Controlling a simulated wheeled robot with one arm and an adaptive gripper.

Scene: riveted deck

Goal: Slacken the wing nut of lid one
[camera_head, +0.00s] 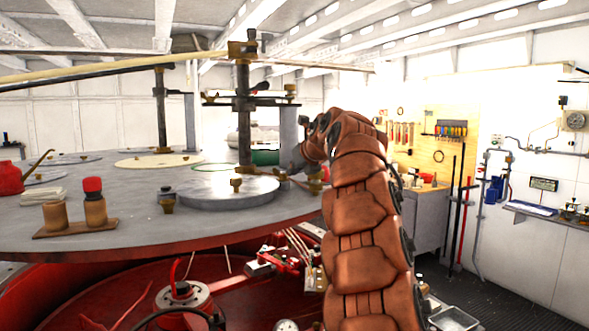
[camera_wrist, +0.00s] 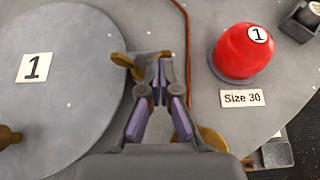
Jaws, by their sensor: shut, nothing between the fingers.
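Lid one (camera_wrist: 75,95) is a round grey disc marked with a "1" label (camera_wrist: 35,67), at the left of the wrist view. In the head view the lid (camera_head: 215,192) lies on the round grey deck plate. A brass wing nut (camera_wrist: 133,66) sits at the lid's right edge. My gripper (camera_wrist: 154,85) is shut and empty, its fingertips right beside this wing nut; whether they touch it I cannot tell. In the head view my gripper (camera_head: 296,168) is low at the lid's right side. The fingers partly hide the nut.
A brass piece (camera_wrist: 213,138) lies near the gripper's lower right. An upright dark post (camera_head: 243,115) rises behind the lid.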

